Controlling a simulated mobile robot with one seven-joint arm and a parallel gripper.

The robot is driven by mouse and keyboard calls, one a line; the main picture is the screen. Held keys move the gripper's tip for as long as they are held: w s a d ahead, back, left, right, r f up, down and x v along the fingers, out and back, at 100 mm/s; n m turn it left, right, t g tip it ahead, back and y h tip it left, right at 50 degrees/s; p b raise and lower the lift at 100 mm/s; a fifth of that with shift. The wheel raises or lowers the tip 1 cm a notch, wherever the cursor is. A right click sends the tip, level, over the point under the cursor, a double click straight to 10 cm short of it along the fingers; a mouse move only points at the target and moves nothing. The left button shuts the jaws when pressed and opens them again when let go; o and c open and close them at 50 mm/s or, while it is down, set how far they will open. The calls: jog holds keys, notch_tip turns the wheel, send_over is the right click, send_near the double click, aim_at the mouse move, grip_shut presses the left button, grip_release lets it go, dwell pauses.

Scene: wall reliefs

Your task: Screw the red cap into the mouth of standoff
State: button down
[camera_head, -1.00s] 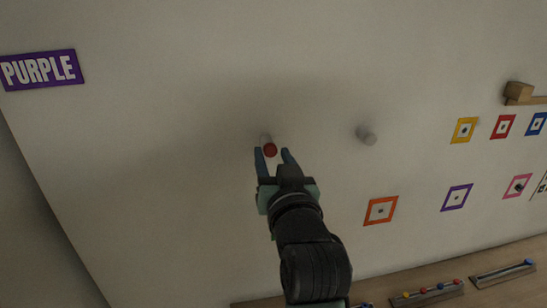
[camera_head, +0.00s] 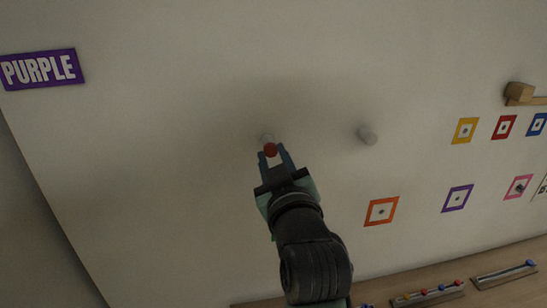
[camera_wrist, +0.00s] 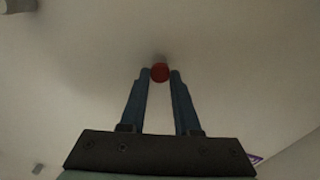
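The red cap (camera_head: 270,149) sits at the front end of a pale grey standoff (camera_head: 267,138) that sticks out from the wall. My gripper (camera_head: 271,150) has its two blue fingers closed in on the cap's sides. In the wrist view the cap (camera_wrist: 160,73) is between the two fingertips, which appear to touch it on both sides. The standoff shows only as a small grey bit behind the cap there. How deep the cap is in the mouth cannot be told.
A second grey standoff (camera_head: 367,135) juts from the wall to the right. A PURPLE sign (camera_head: 40,69) is at the upper left. Coloured square frames, such as an orange one (camera_head: 381,211), are at the right. A wooden ledge (camera_head: 400,290) runs below. The wall around my gripper is clear.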

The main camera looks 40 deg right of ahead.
jog(key=m, duration=0.4)
jog(key=shift+p, duration=0.4)
jog(key=shift+m, duration=0.6)
jog(key=m, duration=0.5)
jog(key=shift+p, duration=0.3)
jog(key=m, duration=0.5)
jog(key=shift+d, duration=0.1)
